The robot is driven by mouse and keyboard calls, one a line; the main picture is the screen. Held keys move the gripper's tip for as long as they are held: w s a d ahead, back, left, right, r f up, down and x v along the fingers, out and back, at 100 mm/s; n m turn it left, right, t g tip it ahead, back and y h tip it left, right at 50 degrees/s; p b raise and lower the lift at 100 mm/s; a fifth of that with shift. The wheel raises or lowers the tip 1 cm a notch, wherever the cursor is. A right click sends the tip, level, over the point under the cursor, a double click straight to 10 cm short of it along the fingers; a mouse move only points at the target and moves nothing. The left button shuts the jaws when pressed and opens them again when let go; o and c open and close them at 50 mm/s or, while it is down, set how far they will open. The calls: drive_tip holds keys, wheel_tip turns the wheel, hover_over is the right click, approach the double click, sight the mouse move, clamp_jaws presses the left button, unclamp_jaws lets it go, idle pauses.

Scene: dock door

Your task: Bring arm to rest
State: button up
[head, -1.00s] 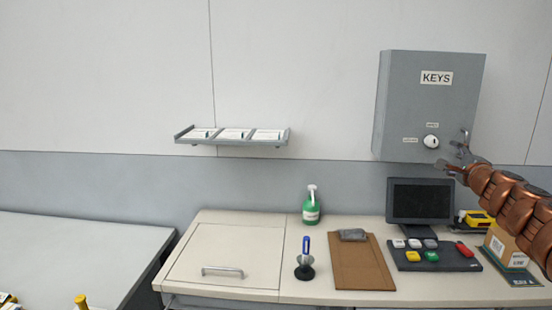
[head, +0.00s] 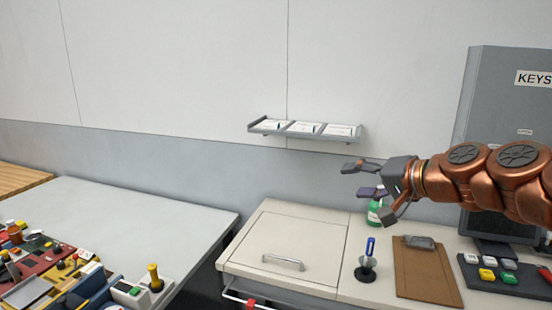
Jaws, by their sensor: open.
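My gripper (head: 366,180) is in the head view, right of centre. Its fingers point left and are spread apart, with nothing between them. My copper arm reaches in from the right edge. The gripper is above the counter and in front of the wall, below the wall shelf in the picture. It partly hides a green spray bottle (head: 375,214) on the counter. My arm covers the lower part of the grey key cabinet (head: 500,95).
A cream counter (head: 300,236) holds a pen on a stand (head: 367,262), a brown clipboard (head: 425,270) and a button panel (head: 505,278). A wall shelf (head: 305,130) carries cards. A grey table (head: 140,215) at left has clear space behind a cluttered colourful tray (head: 45,275).

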drive_tip(key=s+a+f+n+g+h, duration=0.2)
drive_tip(key=s+a+f+n+g, duration=0.35)
drive_tip(key=s+f, duration=0.85)
drive_tip(key=s+d+f+g+h, duration=0.3)
drive_tip(key=s+f, duration=0.3)
drive_tip(key=s, duration=0.4)
drive_tip(key=s+d+f+g+h, duration=0.3)
drive_tip(key=s+f, duration=0.3)
drive_tip(key=s, duration=0.5)
drive_tip(key=shift+g, duration=0.65)
drive_tip(key=shift+d, duration=0.1)
